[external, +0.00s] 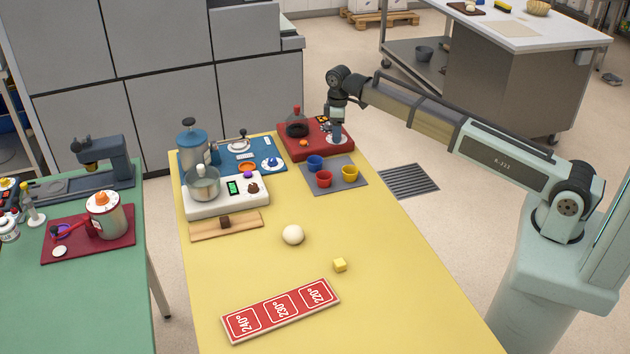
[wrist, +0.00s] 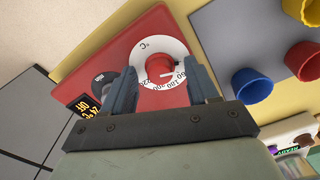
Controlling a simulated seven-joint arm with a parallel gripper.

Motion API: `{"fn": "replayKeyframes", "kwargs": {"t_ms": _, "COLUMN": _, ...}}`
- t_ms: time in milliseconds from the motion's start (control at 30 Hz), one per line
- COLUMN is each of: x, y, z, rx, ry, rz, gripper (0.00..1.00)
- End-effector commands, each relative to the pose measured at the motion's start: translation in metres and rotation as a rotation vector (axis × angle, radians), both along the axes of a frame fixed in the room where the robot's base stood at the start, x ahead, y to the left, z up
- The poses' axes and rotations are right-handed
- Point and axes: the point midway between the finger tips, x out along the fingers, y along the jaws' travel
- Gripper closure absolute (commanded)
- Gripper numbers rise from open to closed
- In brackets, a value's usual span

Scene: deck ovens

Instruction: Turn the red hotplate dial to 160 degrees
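The red hotplate (external: 290,148) stands at the far end of the yellow table; its red casing (wrist: 75,85) fills the upper left of the wrist view. In that view its red dial (wrist: 157,68) sits on a white scale disc with a °C mark and numbers, several partly hidden. A pale pointer mark shows on the dial; I cannot tell its exact reading. My gripper (external: 337,138) points down over the hotplate's right side. In the wrist view my gripper (wrist: 161,75) is open, its fingers apart on either side of the dial. I cannot tell whether they touch it.
A grey mat (external: 340,185) with blue, red and yellow cups lies just in front. The table's front middle holds a ball (external: 293,235) and yellow cube (external: 340,265).

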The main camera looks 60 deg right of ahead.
Motion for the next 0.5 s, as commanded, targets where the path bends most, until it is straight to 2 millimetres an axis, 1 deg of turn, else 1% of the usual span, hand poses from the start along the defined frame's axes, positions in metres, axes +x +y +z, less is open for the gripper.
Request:
{"fn": "replayKeyframes", "kwargs": {"t_ms": 33, "x": 0.0000, "y": 0.0000, "z": 0.0001, "rx": 0.000, "ry": 0.000, "rz": 0.000, "gripper": 0.47}}
{"fn": "replayKeyframes", "kwargs": {"t_ms": 67, "x": 0.0000, "y": 0.0000, "z": 0.0001, "rx": 0.000, "ry": 0.000, "rz": 0.000, "gripper": 0.49}}
{"fn": "replayKeyframes", "kwargs": {"t_ms": 500, "x": 0.0000, "y": 0.0000, "z": 0.0002, "rx": 0.000, "ry": 0.000, "rz": 0.000, "gripper": 0.92}}
